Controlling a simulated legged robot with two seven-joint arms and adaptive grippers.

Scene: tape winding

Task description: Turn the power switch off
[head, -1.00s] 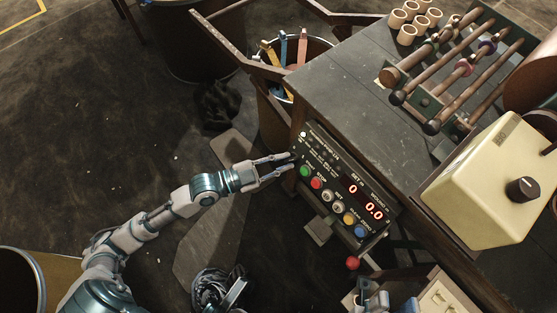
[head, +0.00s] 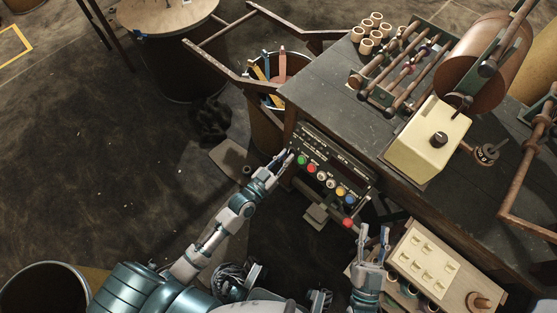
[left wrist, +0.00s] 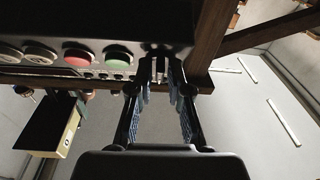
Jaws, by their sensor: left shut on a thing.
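The black control panel (head: 325,186) is on the front of the workbench, with a green button (head: 301,160), a red button (head: 312,168) and more coloured buttons. Its number display is dark. My left gripper (head: 284,158) is at the panel's upper left corner, shut on the small power switch, which its fingers mostly hide. In the left wrist view the fingertips (left wrist: 160,78) meet at the panel's edge, near the green button (left wrist: 112,54); the switch's position is unclear. My right gripper (head: 374,238) is open and empty, below and right of the panel.
The workbench top (head: 335,98) carries cardboard rolls (head: 369,32), a roller frame and a cream box (head: 430,140). A bin with coloured tools (head: 268,92) stands left of it. A red knob (head: 347,222) sticks out below the panel. A box with cream switches (head: 428,255) is at lower right.

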